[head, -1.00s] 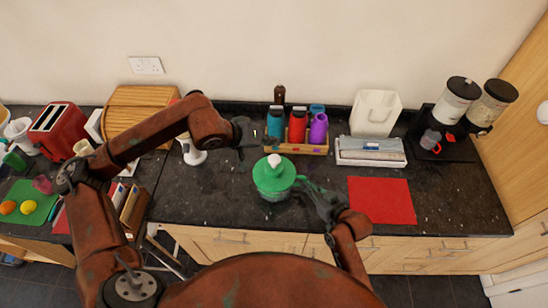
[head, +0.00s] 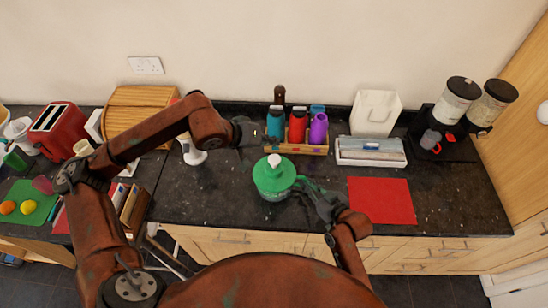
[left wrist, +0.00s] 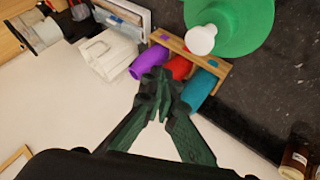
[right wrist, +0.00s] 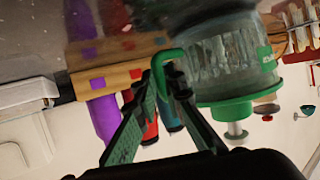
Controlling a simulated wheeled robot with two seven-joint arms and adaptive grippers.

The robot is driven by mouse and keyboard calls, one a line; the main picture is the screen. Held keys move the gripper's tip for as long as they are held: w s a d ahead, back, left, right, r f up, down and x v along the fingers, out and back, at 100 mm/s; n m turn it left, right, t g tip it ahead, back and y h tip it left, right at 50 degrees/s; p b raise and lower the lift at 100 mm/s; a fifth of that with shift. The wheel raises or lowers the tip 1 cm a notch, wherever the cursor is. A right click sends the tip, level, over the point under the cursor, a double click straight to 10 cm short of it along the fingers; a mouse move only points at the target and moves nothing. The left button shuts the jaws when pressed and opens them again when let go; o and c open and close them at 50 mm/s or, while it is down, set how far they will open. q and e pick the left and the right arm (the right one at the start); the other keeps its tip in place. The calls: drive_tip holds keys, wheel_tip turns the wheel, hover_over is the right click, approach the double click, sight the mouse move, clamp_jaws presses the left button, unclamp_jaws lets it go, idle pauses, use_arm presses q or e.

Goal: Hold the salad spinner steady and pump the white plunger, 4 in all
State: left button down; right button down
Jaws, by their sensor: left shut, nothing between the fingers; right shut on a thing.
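The salad spinner (head: 274,190) has a clear bowl and a green lid, and stands upright on the dark counter. Its white plunger (head: 274,160) sticks up from the lid's centre; it also shows in the left wrist view (left wrist: 201,40) and the right wrist view (right wrist: 236,132). My right gripper (head: 304,187) is shut on the spinner's green side handle (right wrist: 165,62), at the spinner's right. My left gripper (head: 257,133) is shut and empty, behind and slightly left of the plunger, apart from it. Its closed fingertips show in the left wrist view (left wrist: 158,76).
A wooden rack (head: 297,148) with teal, red and purple bottles stands close behind the spinner. A red mat (head: 381,201) lies to the right, with a tray (head: 371,152) behind it.

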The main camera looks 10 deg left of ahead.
sight(272, 159)
use_arm(q)
wheel_tip(272, 159, up, 4)
drive_tip(key=shift+f, duration=0.1)
drive_tip(key=shift+f, duration=0.1)
idle(0.3)
drive_tip(key=shift+f, duration=4.3)
drive_tip(key=shift+f, duration=0.2)
drive_tip(key=shift+f, duration=0.2)
